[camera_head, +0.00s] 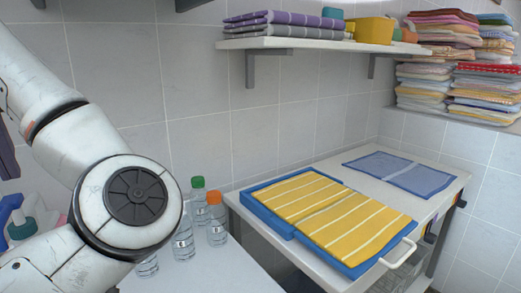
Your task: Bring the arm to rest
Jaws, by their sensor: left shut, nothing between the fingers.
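My left arm fills the left side of the head view. Its white links come down from the upper left to a large round joint with a dark cap, and another link runs back to the lower left corner. The left gripper is out of the picture, so its fingers do not show. My right arm and right gripper do not show either.
Clear bottles with green (197,183) and orange (214,198) caps stand behind the arm's joint. A yellow striped towel (335,215) lies on a blue tray (270,219) on a white table (419,203). A blue cloth (421,180) lies behind. A shelf (310,45) holds folded towels.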

